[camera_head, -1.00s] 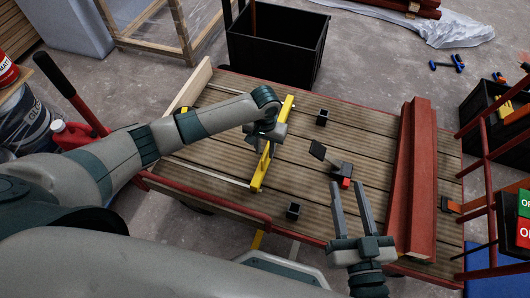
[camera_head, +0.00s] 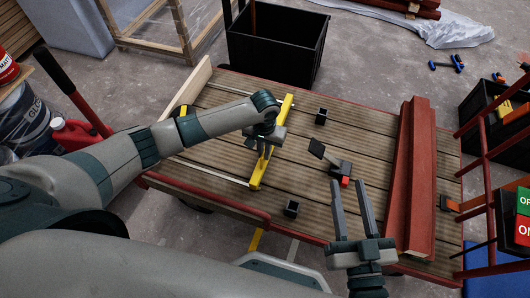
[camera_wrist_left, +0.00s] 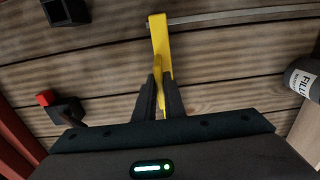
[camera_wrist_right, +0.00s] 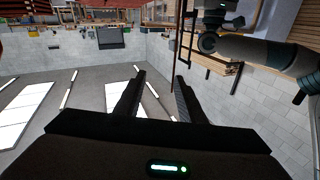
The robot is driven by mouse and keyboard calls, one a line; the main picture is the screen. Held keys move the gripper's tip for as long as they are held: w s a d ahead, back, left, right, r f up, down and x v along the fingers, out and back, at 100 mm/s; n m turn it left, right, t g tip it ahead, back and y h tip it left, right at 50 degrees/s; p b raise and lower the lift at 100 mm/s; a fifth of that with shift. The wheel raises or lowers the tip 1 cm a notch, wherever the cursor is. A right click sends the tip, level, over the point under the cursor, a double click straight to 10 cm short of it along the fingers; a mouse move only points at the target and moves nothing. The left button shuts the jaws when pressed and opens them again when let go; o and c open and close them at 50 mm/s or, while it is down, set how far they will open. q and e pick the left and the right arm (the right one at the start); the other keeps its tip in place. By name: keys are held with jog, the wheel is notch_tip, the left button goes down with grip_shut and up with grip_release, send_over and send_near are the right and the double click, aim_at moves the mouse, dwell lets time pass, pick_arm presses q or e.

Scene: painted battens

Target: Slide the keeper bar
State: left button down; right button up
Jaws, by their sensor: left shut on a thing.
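The yellow keeper bar (camera_head: 259,176) lies across the deck boards of a low cart, between two thin pale rails on its left and two small black blocks on its right. My left gripper (camera_head: 266,150) reaches down over the middle of the bar. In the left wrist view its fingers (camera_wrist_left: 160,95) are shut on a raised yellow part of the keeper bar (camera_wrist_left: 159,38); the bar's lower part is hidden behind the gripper. My right gripper (camera_head: 352,190) is open and empty near the cart's front edge; its spread fingers also show in the right wrist view (camera_wrist_right: 158,95).
Black blocks (camera_head: 321,116) (camera_head: 291,209) and a black clamp with a red end (camera_head: 340,172) sit on the deck. Painted red battens (camera_head: 418,180) lie along the right side. A pale board (camera_head: 200,80) stands at the left edge. A black crate (camera_head: 275,50) stands behind.

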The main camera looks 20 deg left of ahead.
pick_arm(q)
jog(key=shift+s+d, duration=0.15)
jog(key=shift+s, duration=0.1)
